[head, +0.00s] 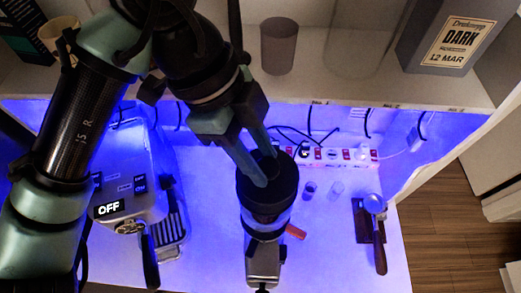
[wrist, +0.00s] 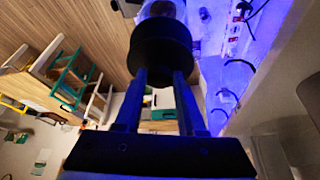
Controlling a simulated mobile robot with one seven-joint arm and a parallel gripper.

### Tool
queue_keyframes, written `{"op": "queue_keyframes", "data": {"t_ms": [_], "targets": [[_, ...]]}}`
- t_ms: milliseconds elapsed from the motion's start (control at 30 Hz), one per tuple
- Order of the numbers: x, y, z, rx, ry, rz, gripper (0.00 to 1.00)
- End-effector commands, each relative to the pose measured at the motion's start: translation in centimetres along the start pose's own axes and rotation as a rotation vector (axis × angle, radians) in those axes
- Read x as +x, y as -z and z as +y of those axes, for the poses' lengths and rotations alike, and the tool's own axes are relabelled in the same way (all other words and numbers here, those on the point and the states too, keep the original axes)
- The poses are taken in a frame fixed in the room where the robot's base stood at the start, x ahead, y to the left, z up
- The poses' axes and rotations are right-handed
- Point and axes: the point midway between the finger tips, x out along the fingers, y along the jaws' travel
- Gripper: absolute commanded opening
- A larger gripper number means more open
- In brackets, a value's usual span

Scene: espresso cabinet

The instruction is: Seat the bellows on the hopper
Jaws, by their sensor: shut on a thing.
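The bellows (head: 267,192) is a black round piece. In the head view it shows directly over the clear hopper (head: 265,217) of the grinder (head: 263,262), looking about upright. My gripper (head: 265,168) comes down from the upper left and is shut on the bellows' top part. In the wrist view the bellows (wrist: 161,48) is a wide black disc just beyond my two fingers (wrist: 160,76), with part of the hopper behind it. I cannot tell whether the bellows touches the hopper rim or sits fully on it.
An espresso machine (head: 130,185) reading OFF stands left. A power strip (head: 335,155) with cables runs along the back. Small glasses (head: 310,188) and a portafilter (head: 374,205) lie right. A shelf (head: 330,85) above carries a dark cup (head: 279,45) and a coffee bag (head: 450,40).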

Motion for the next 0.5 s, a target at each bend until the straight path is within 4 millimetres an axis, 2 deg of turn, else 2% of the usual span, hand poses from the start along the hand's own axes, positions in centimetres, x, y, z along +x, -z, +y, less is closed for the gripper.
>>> {"op": "queue_keyframes", "data": {"t_ms": [500], "targets": [[3.9, -1.6, 0.0, -0.001, 0.0, 0.0, 0.0]]}}
